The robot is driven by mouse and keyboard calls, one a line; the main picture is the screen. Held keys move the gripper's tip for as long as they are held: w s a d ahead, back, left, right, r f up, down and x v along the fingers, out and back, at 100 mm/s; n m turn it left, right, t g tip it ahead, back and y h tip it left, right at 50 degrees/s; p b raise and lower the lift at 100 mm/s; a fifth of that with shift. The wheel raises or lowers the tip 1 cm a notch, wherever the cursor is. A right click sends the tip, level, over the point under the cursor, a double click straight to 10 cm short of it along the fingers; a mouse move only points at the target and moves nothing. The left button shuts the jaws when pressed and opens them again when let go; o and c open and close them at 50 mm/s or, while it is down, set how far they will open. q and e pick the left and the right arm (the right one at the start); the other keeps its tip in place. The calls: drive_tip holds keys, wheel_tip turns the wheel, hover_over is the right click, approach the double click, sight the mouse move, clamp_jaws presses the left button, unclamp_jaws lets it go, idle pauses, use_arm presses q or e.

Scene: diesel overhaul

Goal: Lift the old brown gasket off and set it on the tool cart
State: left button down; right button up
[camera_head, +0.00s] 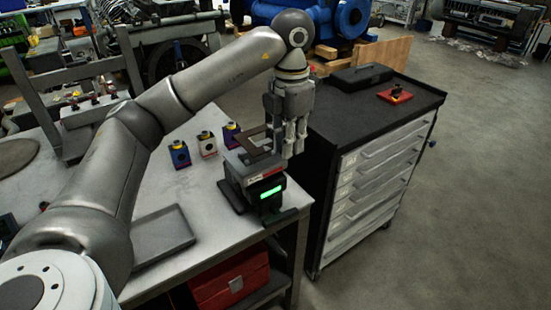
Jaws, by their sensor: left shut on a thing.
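The old brown gasket (262,152) is a thin flat frame, dark brown, just left of my left gripper's fingertips. My left gripper (292,150) points down at the right end of the table and is shut on the gasket's edge. The gasket is over a dark device with a lit green display (271,192); I cannot tell whether the two touch. The tool cart (333,116) stands to the right of the gripper, with a black top and grey drawers. My right gripper is out of view.
On the cart top are a black case (362,77) and a red piece with a dark knob (395,95). The cart top's near part is bare.

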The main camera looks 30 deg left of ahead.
use_arm(q)
drive_tip(key=s+d+r+p, duration=0.2)
drive_tip(key=d+r+p, duration=0.1)
drive_tip(key=d+r, duration=0.6)
drive_tip(key=shift+d+r, duration=0.25)
drive_tip(key=shift+r, duration=0.3)
idle(0.3)
drive_tip(key=shift+w, duration=0.15)
